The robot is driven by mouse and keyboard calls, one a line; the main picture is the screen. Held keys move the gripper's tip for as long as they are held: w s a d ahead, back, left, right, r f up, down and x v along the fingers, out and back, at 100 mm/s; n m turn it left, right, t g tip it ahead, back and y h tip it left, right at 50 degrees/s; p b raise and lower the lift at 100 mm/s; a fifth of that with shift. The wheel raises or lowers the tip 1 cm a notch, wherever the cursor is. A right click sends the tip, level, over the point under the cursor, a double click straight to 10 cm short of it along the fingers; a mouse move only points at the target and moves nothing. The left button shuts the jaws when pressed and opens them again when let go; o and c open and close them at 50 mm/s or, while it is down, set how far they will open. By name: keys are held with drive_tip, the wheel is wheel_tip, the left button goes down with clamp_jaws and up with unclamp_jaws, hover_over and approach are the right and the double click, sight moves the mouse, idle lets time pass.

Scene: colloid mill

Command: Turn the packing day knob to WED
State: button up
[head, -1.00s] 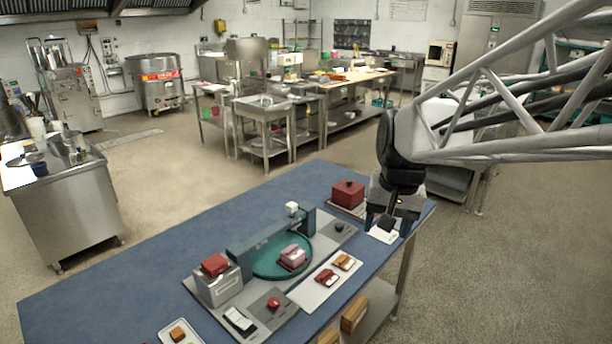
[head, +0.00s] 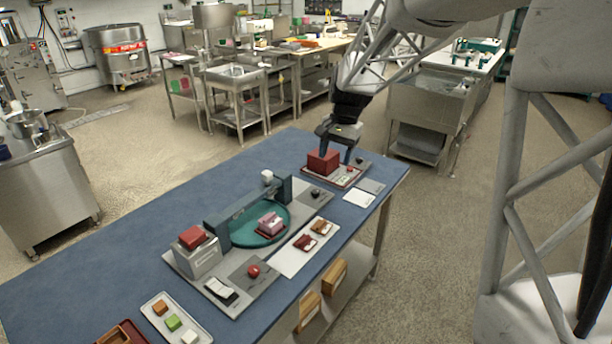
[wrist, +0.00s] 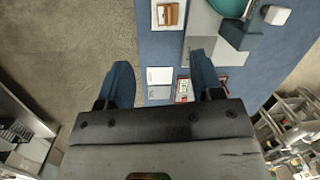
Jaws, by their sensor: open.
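My gripper (head: 336,152) is open and empty, fingers pointing down at the far right end of the blue table. It is beside a dark red box (head: 322,163) on a red-edged plate (head: 342,183). A small red knob-like piece (head: 350,170) and a dark one (head: 361,160) sit near the right finger. Another dark knob (head: 315,192) is on a grey panel nearer the middle. No WED lettering is readable, so I cannot tell which is the packing day knob. In the wrist view my gripper (wrist: 162,75) is spread above white cards (wrist: 159,76) and a red-edged plate (wrist: 184,90).
A teal turntable (head: 245,234) with a teal bridge and a pink piece stands mid-table. A red round button (head: 254,271) is in front of it. A white tray (head: 297,259) holds small brown and red pieces. The table's back left is clear.

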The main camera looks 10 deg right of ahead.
drive_tip(key=w+f+m+g, duration=0.1)
drive_tip(key=w+f+m, duration=0.1)
drive_tip(key=w+f, duration=0.8)
drive_tip(key=m+g+y, duration=0.1)
drive_tip(key=m+y, duration=0.1)
approach(316, 191)
drive_tip(key=f, duration=0.1)
drive_tip(key=shift+s+a, duration=0.2)
drive_tip(key=shift+a, duration=0.2)
drive_tip(key=shift+f, duration=0.15)
drive_tip(key=shift+x, duration=3.8)
drive_tip(key=shift+d, duration=0.1)
drive_tip(key=shift+c, duration=0.2)
drive_tip(key=c, duration=0.9)
drive_tip(key=shift+o, duration=0.2)
